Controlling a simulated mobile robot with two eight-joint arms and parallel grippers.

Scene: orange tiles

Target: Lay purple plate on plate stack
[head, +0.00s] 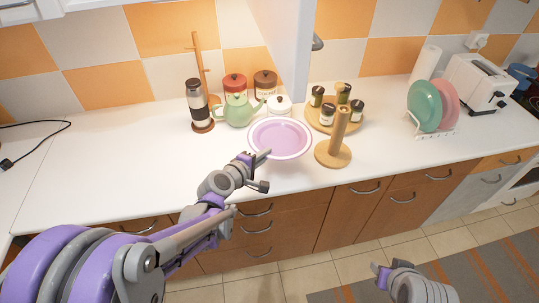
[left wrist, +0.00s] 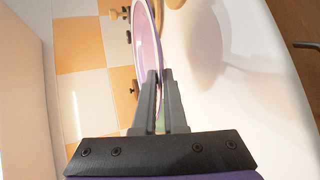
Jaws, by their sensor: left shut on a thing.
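The purple plate (head: 280,138) has a pale rim and is over the middle of the white counter, near its front. My left gripper (head: 262,158) is shut on its near rim. The left wrist view shows the plate (left wrist: 149,45) edge-on between the fingertips of the left gripper (left wrist: 160,78), with a shadow on the counter beside it. The plate appears to be held above the counter. I see no flat plate stack; a green plate (head: 424,107) and a pink plate (head: 446,102) stand upright in a rack at the right. My right gripper (head: 380,276) is low at the right, its opening unclear.
A wooden paper-towel holder (head: 334,151) stands just right of the plate. Behind are a round spice tray (head: 318,124), a green teapot (head: 238,112), canisters and a coffee grinder (head: 199,105). A white toaster (head: 478,84) is far right.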

